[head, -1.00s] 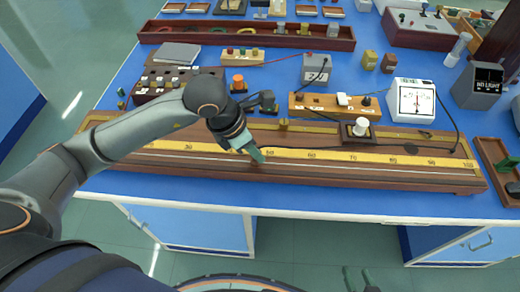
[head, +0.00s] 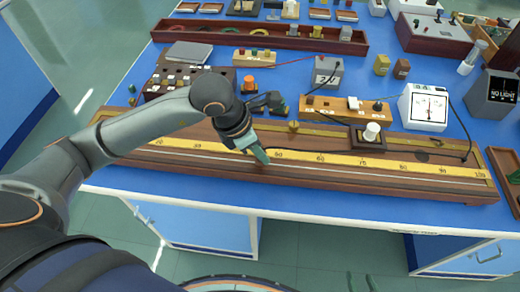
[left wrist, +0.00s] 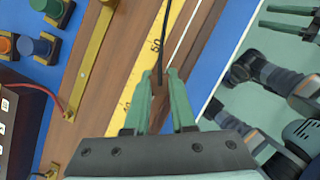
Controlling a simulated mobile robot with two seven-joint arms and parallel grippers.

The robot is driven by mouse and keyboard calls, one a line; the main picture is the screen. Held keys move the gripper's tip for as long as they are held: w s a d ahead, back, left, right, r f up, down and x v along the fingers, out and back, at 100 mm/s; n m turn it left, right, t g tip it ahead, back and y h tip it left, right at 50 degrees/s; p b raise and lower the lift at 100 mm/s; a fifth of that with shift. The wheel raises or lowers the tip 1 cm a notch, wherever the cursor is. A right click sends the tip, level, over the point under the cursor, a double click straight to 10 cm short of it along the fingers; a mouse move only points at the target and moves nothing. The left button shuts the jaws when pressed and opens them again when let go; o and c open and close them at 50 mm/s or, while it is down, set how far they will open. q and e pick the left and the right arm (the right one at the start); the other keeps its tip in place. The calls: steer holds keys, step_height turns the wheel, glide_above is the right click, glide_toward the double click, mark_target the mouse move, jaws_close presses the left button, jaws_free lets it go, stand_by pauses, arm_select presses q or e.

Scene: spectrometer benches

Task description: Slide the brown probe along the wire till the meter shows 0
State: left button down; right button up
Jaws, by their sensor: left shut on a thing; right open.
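The wooden wire bridge (head: 440,188) lies along the front of the bench, with a yellow scale (head: 400,166) and a thin pale wire (left wrist: 181,38). My left gripper (head: 266,156) is over the board just left of the 50 mark. In the left wrist view its fingers (left wrist: 160,78) are shut on the brown probe (left wrist: 159,88), a black lead rising from it. The fingers hide most of the probe; I cannot tell if it touches the wire. The white meter (head: 428,106) stands behind the board's right end; its reading is too small to tell. My right gripper (head: 360,283) is open and empty, before the bench.
A dark block with a white knob (head: 371,132) sits at the board's back edge. A terminal strip (head: 335,107), grey box (head: 325,71) and resistance box (head: 170,78) stand behind. A black lead runs right from my left gripper over the board. The scale's right part is mostly clear.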

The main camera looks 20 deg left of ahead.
arm_select(q)
steer(key=shift+s+f, duration=0.1)
steer(key=shift+f, duration=0.1)
stand_by(0.5)
steer(key=shift+s+f+b, duration=0.1)
steer(key=shift+f+b, duration=0.1)
steer(key=shift+b, duration=0.1)
stand_by(3.2)
steer(key=c, duration=0.7)
jaws_free()
steer(key=shift+r, duration=0.1)
steer(key=shift+r, duration=0.15)
